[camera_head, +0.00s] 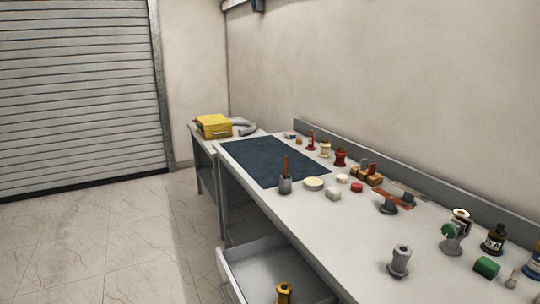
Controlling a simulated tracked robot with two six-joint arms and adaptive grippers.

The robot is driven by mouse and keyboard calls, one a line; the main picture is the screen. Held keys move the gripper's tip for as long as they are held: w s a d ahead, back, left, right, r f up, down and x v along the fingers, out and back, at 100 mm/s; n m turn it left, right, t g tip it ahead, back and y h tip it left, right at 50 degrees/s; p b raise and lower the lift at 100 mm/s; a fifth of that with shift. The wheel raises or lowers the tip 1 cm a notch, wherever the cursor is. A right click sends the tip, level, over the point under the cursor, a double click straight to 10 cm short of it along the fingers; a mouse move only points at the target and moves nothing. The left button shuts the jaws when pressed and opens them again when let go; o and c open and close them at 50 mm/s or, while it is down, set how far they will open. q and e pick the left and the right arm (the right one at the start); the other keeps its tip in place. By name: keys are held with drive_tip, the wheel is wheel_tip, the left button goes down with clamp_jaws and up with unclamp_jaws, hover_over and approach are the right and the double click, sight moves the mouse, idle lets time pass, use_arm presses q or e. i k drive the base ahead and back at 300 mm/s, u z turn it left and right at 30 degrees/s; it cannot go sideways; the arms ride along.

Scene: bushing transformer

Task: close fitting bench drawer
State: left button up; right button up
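The bench drawer (262,263) is pulled out from under the front edge of the fitting bench (338,232), at the lower middle. Its grey walls and pale floor show, and its lower right part runs out of the picture. A yellow-brown fitting (284,293) shows at the bottom edge, and it appears to be in the drawer. Neither of my grippers is in view.
The bench top holds a dark mat (270,162), a grey fitting (399,262), a green cylinder (487,267) and several other small parts. A yellow case (214,126) stands on a side table behind. The tiled floor (110,240) to the left is clear, before a roller shutter (80,90).

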sight(251, 272)
drive_tip(key=u, duration=1.05)
drive_tip(key=i, duration=0.15)
drive_tip(key=z, duration=2.55)
drive_tip(key=k, duration=0.75)
drive_tip(key=u, duration=0.7)
drive_tip(key=i, duration=1)
drive_tip(key=u, duration=0.05)
